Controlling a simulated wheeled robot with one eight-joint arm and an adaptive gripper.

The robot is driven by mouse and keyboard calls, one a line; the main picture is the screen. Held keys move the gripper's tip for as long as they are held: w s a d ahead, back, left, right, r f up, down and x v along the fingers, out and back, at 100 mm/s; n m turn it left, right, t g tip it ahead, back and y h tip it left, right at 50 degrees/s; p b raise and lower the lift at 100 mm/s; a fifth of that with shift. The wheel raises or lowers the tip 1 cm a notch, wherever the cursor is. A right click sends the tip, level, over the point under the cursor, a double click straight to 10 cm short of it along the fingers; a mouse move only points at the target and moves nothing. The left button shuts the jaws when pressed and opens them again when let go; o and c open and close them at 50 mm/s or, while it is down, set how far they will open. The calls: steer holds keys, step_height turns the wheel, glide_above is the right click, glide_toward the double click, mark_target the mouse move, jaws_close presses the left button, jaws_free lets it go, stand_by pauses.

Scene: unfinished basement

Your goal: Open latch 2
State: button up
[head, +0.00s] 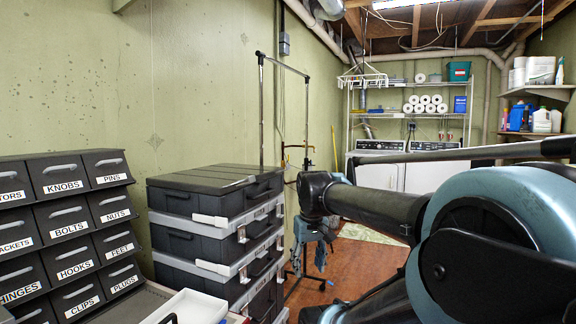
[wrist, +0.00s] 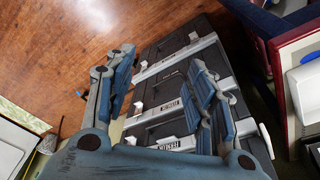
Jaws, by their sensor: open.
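A stack of dark grey cases (head: 175,205) stands left of centre in the head view, with light grey bands between them. A white latch (head: 210,219) sticks out at the near corner of the top case, and another white latch (head: 213,268) sits below it. The case fronts (wrist: 160,95) also show in the wrist view, with pale bars and small labels too blurred to read. I cannot tell which latch is number 2. My gripper (head: 316,240) hangs right of the stack; in the wrist view my gripper (wrist: 162,62) is open and empty, its fingers partly hiding the fronts.
A rack of labelled drawers (head: 70,225) stands at the left, with a white tray (head: 190,307) at the bottom edge. A metal clothes rack (head: 261,110) rises behind the stack. Washing machines (head: 380,165) stand at the back. Wooden floor (head: 350,262) is open right of the stack.

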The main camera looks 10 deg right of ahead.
steer(key=w+r+n+g, duration=0.1)
steer(key=w+r+n, duration=0.4)
steer(key=w+r, duration=1.4)
steer(key=w+r+n+g, duration=0.1)
steer(key=w+r+n, duration=0.3)
steer(key=w+r, duration=1.6)
steer(key=s+f, duration=0.1)
steer(key=f, duration=0.3)
steer(key=s+f, duration=0.1)
steer(key=f, duration=0.4)
steer(key=s+f, duration=0.2)
steer(key=f, duration=0.3)
steer(key=shift+s+a, duration=0.1)
steer(key=shift+a, duration=0.1)
steer(key=shift+c, duration=0.2)
steer(key=shift+r, duration=0.1)
steer(key=c, duration=1)
